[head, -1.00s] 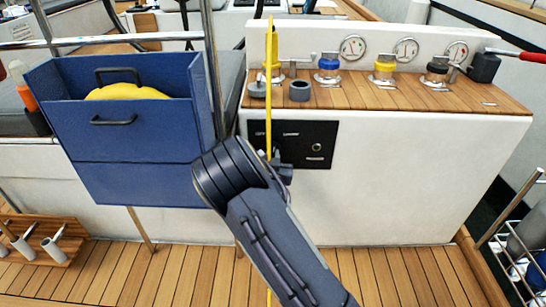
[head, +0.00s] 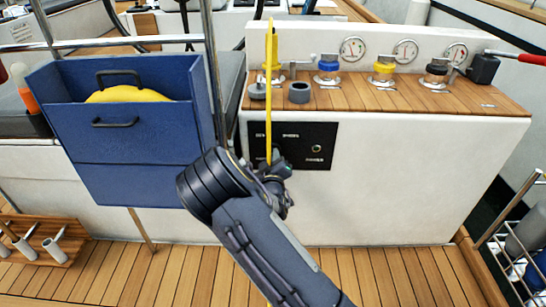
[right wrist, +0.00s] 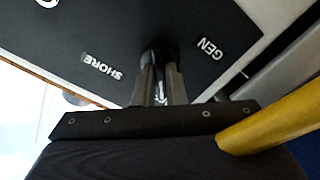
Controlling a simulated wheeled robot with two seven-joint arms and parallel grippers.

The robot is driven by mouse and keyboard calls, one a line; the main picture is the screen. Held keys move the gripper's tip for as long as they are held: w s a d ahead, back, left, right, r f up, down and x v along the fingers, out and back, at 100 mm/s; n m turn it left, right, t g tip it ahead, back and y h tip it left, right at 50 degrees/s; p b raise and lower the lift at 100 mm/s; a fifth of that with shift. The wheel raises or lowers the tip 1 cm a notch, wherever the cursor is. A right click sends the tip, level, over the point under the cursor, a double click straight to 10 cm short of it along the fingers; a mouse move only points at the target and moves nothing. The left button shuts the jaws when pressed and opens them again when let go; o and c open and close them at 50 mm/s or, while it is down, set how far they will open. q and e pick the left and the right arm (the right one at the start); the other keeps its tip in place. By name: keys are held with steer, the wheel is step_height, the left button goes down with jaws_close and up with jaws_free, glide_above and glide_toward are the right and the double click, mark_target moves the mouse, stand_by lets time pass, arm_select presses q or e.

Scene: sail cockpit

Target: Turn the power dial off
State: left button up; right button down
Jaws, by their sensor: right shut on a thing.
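The black power panel (head: 326,134) is on the white console front. It has pale labels and a small round lamp (head: 316,148) that does not look green. My right gripper (head: 276,166) is at the panel's lower left, mostly behind its own wrist. In the right wrist view its two fingers (right wrist: 161,88) are shut on the dark power dial (right wrist: 160,54), which they partly hide. The labels SHORE (right wrist: 103,66) and GEN (right wrist: 210,48) show either side of the dial. I cannot read clearly where the dial points. My left gripper is not in view.
A thin yellow upright strip (head: 269,90) crosses in front of the console, close to my right wrist. A blue open box (head: 130,150) with a yellow thing in it stands at left.

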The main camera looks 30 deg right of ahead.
steer(key=shift+n, duration=0.6)
steer(key=c, duration=1.5)
jaws_free()
steer(key=p+v, duration=0.1)
steer(key=v, duration=0.7)
steer(key=shift+p, duration=0.3)
steer(key=shift+d, duration=0.1)
